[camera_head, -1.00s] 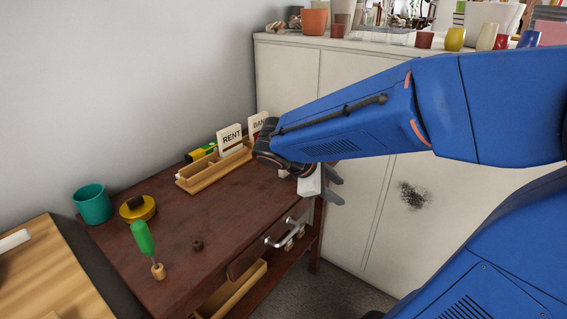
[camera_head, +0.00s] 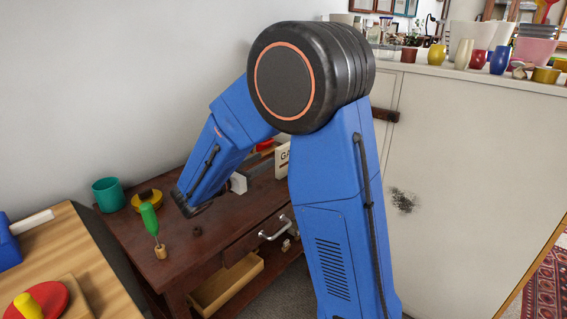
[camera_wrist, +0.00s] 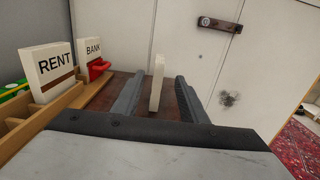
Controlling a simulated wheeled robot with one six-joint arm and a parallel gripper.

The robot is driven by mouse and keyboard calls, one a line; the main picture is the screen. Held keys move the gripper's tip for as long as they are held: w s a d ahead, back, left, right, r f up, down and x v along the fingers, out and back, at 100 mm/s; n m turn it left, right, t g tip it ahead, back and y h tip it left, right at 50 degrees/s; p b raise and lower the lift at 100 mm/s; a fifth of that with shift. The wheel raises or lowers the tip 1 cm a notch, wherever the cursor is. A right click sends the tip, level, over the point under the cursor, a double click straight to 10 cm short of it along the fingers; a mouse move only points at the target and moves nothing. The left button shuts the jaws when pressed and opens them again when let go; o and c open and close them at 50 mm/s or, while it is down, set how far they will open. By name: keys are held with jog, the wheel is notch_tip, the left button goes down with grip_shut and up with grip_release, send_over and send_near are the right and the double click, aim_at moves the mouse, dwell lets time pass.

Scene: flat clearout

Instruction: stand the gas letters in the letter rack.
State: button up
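A white letter block marked "GA", the rest hidden by my arm, stands upright near the far right of the desk in the head view (camera_head: 282,160). In the wrist view it shows edge-on as a thin cream slab (camera_wrist: 156,84). My gripper (camera_wrist: 159,90) is open, with one finger on each side of the slab and gaps visible on both sides. The wooden letter rack (camera_wrist: 38,126) is left of my gripper, with cards marked RENT (camera_wrist: 54,72) and BANK (camera_wrist: 92,52) standing at it.
A red object (camera_wrist: 98,68) is by the BANK card. On the desk (camera_head: 225,225) are a teal cup (camera_head: 107,195), a yellow-and-dark round object (camera_head: 148,200) and a green-handled tool (camera_head: 149,218). A white cabinet (camera_head: 450,170) stands right of the desk.

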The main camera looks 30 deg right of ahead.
jog(key=x, duration=1.7)
jog(key=shift+f, duration=0.25)
grip_shut()
